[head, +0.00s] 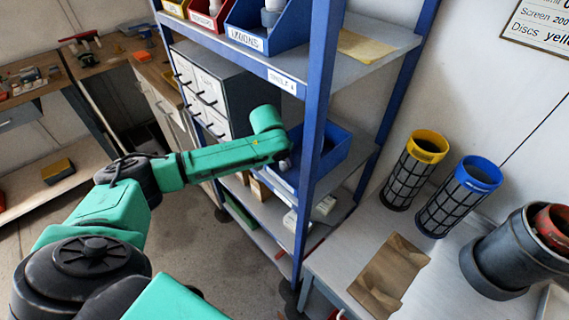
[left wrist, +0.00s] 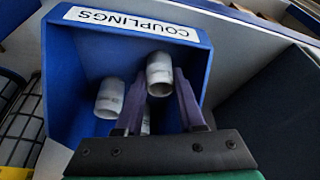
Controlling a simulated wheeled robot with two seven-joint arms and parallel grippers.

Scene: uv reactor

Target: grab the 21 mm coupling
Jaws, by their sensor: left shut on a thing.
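My left gripper (left wrist: 160,92) has its two dark fingers closed on the sides of a white-grey coupling (left wrist: 160,72), inside a blue bin (left wrist: 62,100) labelled COUPLINGS. A second coupling (left wrist: 109,98) lies to the left of the fingers in the left wrist view. Part of another pale piece (left wrist: 145,122) shows between the fingers, mostly hidden. No size marking on the couplings is readable. In the head view my left arm reaches to a blue bin (head: 336,150) on the middle shelf; the fingers are mostly hidden there by the arm and the rack post. My right gripper is out of view.
A blue rack post (head: 318,110) stands close to the arm. The upper shelf (head: 380,50) with labelled bins (head: 262,30) is above. A grey drawer cabinet (head: 212,88) stands left of the bin.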

